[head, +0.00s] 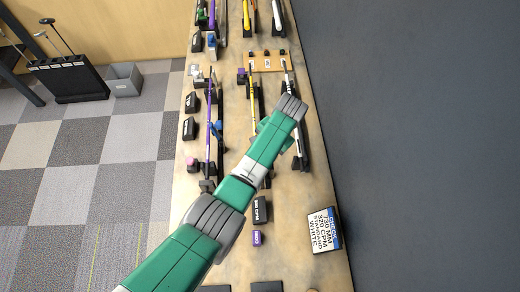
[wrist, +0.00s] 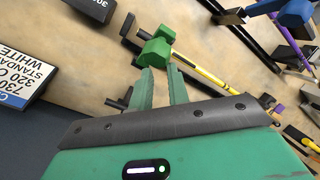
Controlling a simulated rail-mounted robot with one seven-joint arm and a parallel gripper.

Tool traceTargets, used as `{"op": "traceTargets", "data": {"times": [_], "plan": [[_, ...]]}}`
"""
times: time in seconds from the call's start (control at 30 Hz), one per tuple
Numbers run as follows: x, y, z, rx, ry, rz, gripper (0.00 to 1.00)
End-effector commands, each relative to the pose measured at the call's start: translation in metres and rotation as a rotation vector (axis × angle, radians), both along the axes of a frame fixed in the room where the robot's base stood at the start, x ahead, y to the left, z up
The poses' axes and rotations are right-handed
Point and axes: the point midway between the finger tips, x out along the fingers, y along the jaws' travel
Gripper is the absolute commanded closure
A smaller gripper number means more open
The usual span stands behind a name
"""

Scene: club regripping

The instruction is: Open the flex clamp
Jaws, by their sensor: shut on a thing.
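The green clamp (wrist: 157,48) sits at the end of a yellow shaft (wrist: 203,74) in the wrist view; I take it to be the flex clamp. My gripper (wrist: 160,72) has its two green fingers at the near side of the clamp, shut on its lower part with a gap between them. Exactly which part lies between the fingertips is hard to see. A black and dark metal piece (wrist: 128,28) stands just left of the clamp. In the head view my arm hides the fingertips and this clamp.
A sign card reading 730 MM, 320 CPM, STANDARD, WHITE (head: 325,230) stands at the bench's right edge. A purple shaft (head: 209,125) with a blue clamp (head: 217,127) lies left. Black blocks (head: 261,210) line the bench (head: 285,215). A dark wall is at right.

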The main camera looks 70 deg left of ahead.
Motion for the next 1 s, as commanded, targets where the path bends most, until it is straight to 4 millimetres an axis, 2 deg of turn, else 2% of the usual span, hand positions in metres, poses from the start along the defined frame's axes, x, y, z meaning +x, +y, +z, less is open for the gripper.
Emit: {"op": "traceTargets", "data": {"times": [0.03, 0.07, 0.3, 0.63, 0.9, 1.0], "plan": [[0.001, -0.011, -0.009, -0.023, 0.012, -0.001, 1.00], [0.000, -0.011, -0.008, -0.026, 0.015, 0.000, 0.97], [-0.001, -0.008, -0.005, -0.021, 0.016, 0.003, 0.50], [0.000, -0.007, 0.001, -0.017, 0.014, 0.004, 0.50], [0.014, -0.013, 0.051, -0.018, 0.014, 0.003, 0.50], [0.016, -0.015, 0.063, -0.020, 0.015, 0.002, 0.50]]}}
